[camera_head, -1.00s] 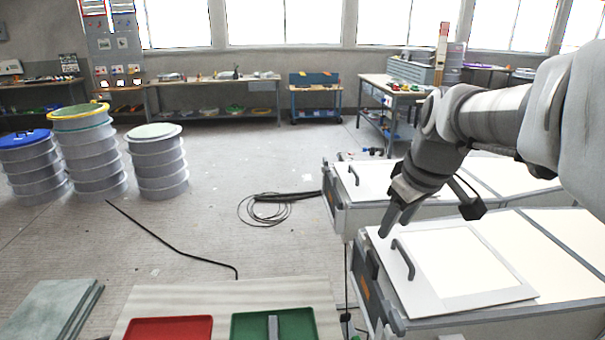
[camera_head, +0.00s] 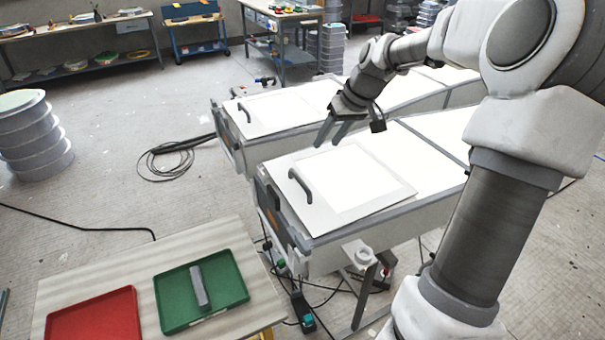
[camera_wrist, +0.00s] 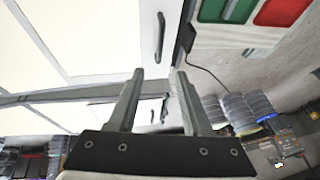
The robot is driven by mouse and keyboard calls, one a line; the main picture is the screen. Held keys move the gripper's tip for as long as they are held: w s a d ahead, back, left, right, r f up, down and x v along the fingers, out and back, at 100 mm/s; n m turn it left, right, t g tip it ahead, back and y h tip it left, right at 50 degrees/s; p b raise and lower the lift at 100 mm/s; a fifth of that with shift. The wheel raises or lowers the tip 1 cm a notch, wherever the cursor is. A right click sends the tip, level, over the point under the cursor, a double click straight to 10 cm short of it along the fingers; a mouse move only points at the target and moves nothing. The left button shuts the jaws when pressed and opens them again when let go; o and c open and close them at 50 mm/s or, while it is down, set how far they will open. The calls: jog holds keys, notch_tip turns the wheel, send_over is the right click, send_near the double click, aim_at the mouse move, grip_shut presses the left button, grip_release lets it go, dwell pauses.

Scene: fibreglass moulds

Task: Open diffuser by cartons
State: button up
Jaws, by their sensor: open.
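Two long, light-topped boxes stand side by side. The near box carries a white framed panel (camera_head: 355,187) with a dark arched handle (camera_head: 300,186) at its left end; the panel lies flat. The far box has a similar white panel (camera_head: 285,108) and dark handle (camera_head: 244,113), also flat. No cartons are recognisable, so I cannot tell which panel is the named diffuser. My gripper (camera_head: 331,143) is open and empty, above the near box's far edge, apart from both handles. In the wrist view, the near handle (camera_wrist: 160,37) lies beyond my open fingertips (camera_wrist: 160,72).
A low table (camera_head: 215,240) at front left bears a red tray (camera_head: 95,318) and a green tray (camera_head: 175,318) with a grey bar. Cables (camera_head: 170,160) coil on the floor. Stacked grey drums (camera_head: 35,150) stand at left. Workbenches line the back. Floor left of the boxes is mostly clear.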

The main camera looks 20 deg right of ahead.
aim_at(302, 181)
jog(key=x, duration=1.7)
jog(key=shift+w+a, duration=0.1)
jog(key=shift+c, duration=0.2)
grip_shut()
dwell(0.6)
